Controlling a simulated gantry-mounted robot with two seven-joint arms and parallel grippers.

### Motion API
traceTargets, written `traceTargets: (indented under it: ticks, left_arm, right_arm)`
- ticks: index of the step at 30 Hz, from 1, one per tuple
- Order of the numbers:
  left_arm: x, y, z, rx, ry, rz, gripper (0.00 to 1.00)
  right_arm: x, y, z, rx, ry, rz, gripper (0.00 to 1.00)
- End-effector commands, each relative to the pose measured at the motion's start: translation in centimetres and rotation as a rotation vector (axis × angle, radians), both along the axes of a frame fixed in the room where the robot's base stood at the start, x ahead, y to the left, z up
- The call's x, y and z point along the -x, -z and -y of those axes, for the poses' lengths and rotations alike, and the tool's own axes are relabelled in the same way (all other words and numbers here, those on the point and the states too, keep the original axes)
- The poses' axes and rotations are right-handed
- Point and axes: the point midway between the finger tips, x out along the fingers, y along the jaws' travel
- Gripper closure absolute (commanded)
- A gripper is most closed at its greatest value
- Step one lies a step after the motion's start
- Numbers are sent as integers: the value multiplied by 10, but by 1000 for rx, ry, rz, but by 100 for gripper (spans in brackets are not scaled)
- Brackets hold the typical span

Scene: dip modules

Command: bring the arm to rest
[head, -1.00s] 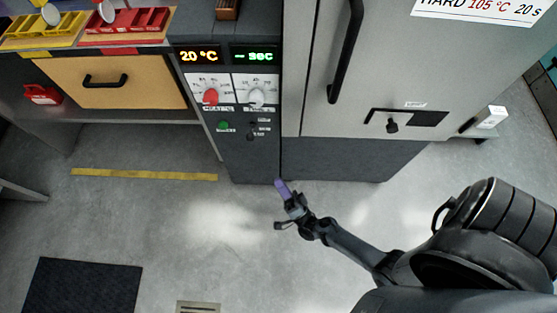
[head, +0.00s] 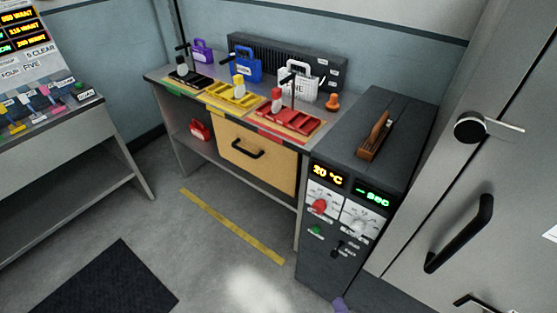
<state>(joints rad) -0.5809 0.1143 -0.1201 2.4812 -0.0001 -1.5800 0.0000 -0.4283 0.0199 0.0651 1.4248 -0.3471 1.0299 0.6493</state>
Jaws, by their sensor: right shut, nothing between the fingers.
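Only the purple tip of my right gripper (head: 340,305) shows, at the bottom edge of the head view, low in front of the dark control cabinet (head: 335,255). It is shut and I see nothing held in it. The rest of my right arm is out of the picture. My left gripper is not in view.
A workbench with a yellow tray (head: 232,97), a red tray (head: 290,118) and a wooden drawer (head: 255,158) stands behind. A grey door (head: 465,200) is at the right. A sloped table (head: 65,170) stands left.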

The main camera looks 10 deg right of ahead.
Motion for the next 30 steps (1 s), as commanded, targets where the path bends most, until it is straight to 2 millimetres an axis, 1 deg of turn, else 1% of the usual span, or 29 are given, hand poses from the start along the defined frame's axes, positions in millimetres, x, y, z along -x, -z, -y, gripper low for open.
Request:
traceTargets:
  ticks: [1,3,6,9,14,17,22,26,30]
  left_arm:
    - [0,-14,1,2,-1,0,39]
    - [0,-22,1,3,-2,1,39]
    - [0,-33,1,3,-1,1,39]
    - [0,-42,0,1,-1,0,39]
    - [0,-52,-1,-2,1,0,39]
    - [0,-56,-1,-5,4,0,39]
    - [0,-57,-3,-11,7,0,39]
    - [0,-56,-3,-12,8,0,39]
    - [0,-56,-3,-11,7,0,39]
  right_arm:
    - [-8,-23,-7,55,-13,-39,100]
    - [-20,-40,-17,140,-23,-113,100]
    - [-34,-62,-29,270,-29,-231,100]
    - [-42,-81,-37,395,-29,-355,100]
    - [-42,-106,-42,581,-30,-562,100]
    - [-34,-119,-40,686,-38,-698,100]
    - [-8,-134,-32,844,-73,-935,100]
    - [20,-138,-24,936,-124,-1105,100]
    - [52,-135,-15,1015,-195,-1278,100]
